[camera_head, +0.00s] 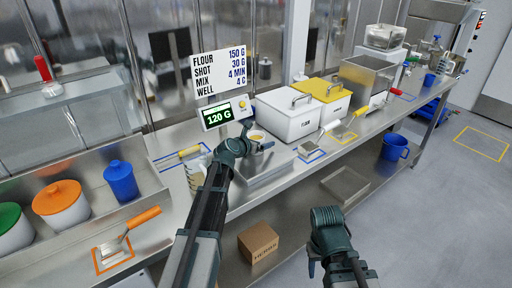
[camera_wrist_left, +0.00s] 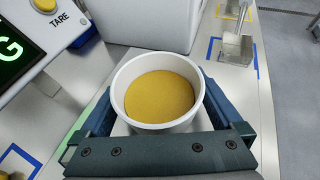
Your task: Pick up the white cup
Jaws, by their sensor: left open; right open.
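The white cup (camera_wrist_left: 155,126) stands upright in the left wrist view, filled with a golden-yellow, powdery-looking content. In the head view it is small and partly hidden by my left gripper (camera_head: 254,146), in front of the scale display (camera_head: 219,116), which reads 120 G. My left gripper is open, and its blue fingers (camera_wrist_left: 159,108) lie on both sides of the cup; whether they touch it I cannot tell. My right gripper (camera_head: 326,220) is apart from the cup, low in front of the bench; its fingertips are hard to make out.
A white flour bin (camera_head: 291,121) and a yellow-lidded bin (camera_head: 325,90) stand close behind and right of the cup. A scoop (camera_head: 305,149) lies in a blue outline. A cardboard box (camera_head: 258,243) sits on the lower shelf.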

